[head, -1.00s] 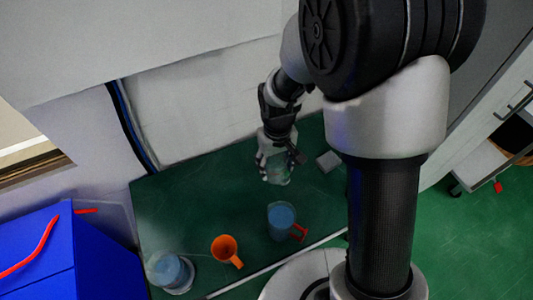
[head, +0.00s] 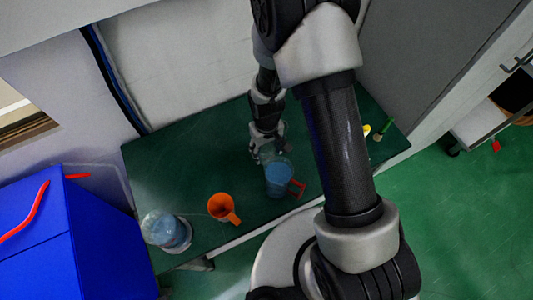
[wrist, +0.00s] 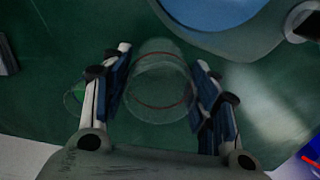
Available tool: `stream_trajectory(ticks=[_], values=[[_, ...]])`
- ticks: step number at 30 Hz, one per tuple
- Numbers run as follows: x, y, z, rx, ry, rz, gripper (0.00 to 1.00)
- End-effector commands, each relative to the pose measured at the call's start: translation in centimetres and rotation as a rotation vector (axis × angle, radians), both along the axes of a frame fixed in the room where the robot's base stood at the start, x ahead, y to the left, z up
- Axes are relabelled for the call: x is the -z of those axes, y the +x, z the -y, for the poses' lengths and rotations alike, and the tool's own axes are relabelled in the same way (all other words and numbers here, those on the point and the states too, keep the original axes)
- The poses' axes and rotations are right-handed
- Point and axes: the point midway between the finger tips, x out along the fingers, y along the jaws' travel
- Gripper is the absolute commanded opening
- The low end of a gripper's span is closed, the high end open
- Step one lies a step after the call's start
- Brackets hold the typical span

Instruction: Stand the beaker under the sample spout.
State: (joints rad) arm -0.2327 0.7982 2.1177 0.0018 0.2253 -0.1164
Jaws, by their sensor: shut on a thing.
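The clear beaker (wrist: 160,85) stands between the two fingers of my gripper (wrist: 161,90) in the wrist view, with a thin red line around it. The gripper is shut on it. In the head view my gripper (head: 268,152) is over the green table, right behind a round container of blue liquid (head: 279,181). The beaker is hard to make out there. A red part (head: 298,188) sticks out from that container's right side. The container's blue top (wrist: 212,10) also shows in the wrist view, ahead of the beaker. I cannot clearly make out the sample spout.
An orange mug (head: 221,207) stands left of the blue container. Another clear vessel with blue liquid (head: 163,229) stands at the table's left front. Small yellow (head: 367,131) and green (head: 386,127) items lie at the right. A blue box (head: 100,240) stands beside the table.

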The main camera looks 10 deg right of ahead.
Motion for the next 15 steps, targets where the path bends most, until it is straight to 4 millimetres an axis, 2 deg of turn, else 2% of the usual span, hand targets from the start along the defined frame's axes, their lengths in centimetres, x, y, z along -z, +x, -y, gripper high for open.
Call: stream_trajectory(ticks=[3,6,15], values=[[2.2,-0.1,0.0,0.0,-0.001,-0.003,0.3],[3.3,0.0,0.0,0.0,0.0,-0.001,0.3],[3.3,0.0,0.0,0.0,0.0,0.0,0.3]])
